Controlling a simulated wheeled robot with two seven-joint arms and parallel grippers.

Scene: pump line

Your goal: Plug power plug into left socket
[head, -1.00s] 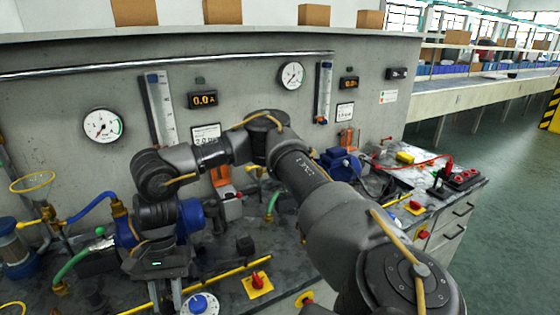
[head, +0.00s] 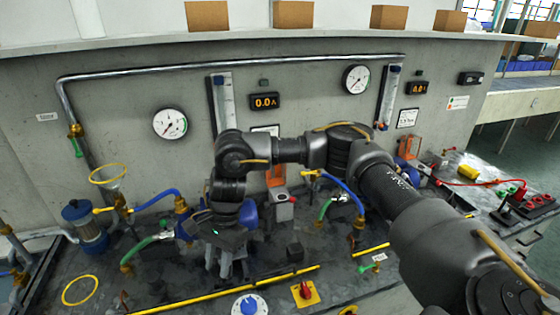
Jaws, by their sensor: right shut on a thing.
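My right gripper (head: 219,262) points down over the left part of the bench. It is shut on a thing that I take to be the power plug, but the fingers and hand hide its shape. I cannot tell whether this block is a socket. My left gripper is not in view.
A blue-white dial (head: 249,305) and a red knob on a yellow plate (head: 304,292) sit near the front. Green hose (head: 142,246) and blue hose (head: 157,197) lie left of the gripper. My right arm crosses the bench's right side. A red cable (head: 470,184) lies far right.

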